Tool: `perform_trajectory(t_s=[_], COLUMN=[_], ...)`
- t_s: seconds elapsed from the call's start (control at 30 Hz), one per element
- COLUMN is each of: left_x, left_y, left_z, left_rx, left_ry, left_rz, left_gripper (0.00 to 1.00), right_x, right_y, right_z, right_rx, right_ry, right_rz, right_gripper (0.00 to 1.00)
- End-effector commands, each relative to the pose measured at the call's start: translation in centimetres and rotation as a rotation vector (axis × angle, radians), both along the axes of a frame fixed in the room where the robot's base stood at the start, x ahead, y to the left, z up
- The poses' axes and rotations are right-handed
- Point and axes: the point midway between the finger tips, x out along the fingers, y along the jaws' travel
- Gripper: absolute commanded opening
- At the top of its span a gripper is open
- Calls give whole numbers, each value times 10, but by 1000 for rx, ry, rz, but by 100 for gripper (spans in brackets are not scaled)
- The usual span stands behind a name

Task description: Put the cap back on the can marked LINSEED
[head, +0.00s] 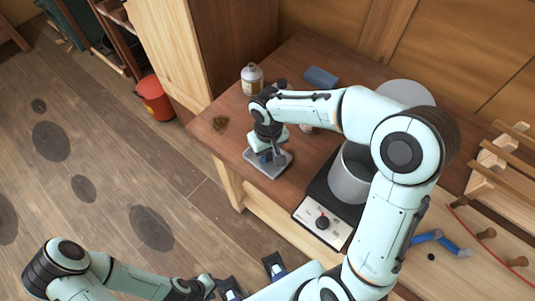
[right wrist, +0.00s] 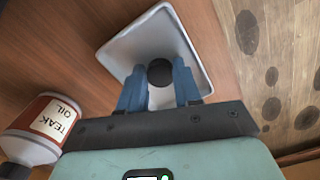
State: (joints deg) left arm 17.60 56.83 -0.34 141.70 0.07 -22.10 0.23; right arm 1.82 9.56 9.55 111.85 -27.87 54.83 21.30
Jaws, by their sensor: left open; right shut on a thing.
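A round black cap (right wrist: 160,72) is between the blue fingertips of my right gripper (right wrist: 159,82), which is shut on it. The cap is over a shallow grey tray (right wrist: 135,45); I cannot tell whether it still touches the tray. In the head view my right gripper (head: 268,152) points down at the tray (head: 254,160), and the cap is hidden. A pale can (head: 252,80) stands at the back left of the bench; its lettering is too small to read. My left gripper (head: 251,277) is open and empty, low in the head view, away from the bench.
A can marked TEAK OIL (right wrist: 42,128) is beside the tray in the right wrist view. A metal pot (head: 347,185) stands on a hotplate (head: 322,222).

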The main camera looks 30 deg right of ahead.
Motion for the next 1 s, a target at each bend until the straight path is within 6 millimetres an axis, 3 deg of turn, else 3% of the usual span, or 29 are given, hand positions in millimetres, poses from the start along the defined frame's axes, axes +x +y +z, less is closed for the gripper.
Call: perform_trajectory(t_s=[0.2,0.37,0.57,0.8,1.0], left_x=[0,1,4,10,15], left_y=[0,0,0,0,0], left_z=[1,3,9,22,30], left_rx=[0,0,-1,0,1], left_ry=[0,-1,-5,-12,-18], left_rz=[0,0,0,0,0], left_gripper=[43,43,43,43,43], right_x=[0,1,2,2,1], right_y=[0,0,0,0,0], right_z=[4,19,63,135,177], right_rx=[0,-1,1,1,1], right_ry=[-2,-4,-9,-8,-4], right_rz=[0,1,1,0,1], right_gripper=[5,5,5,5,5])
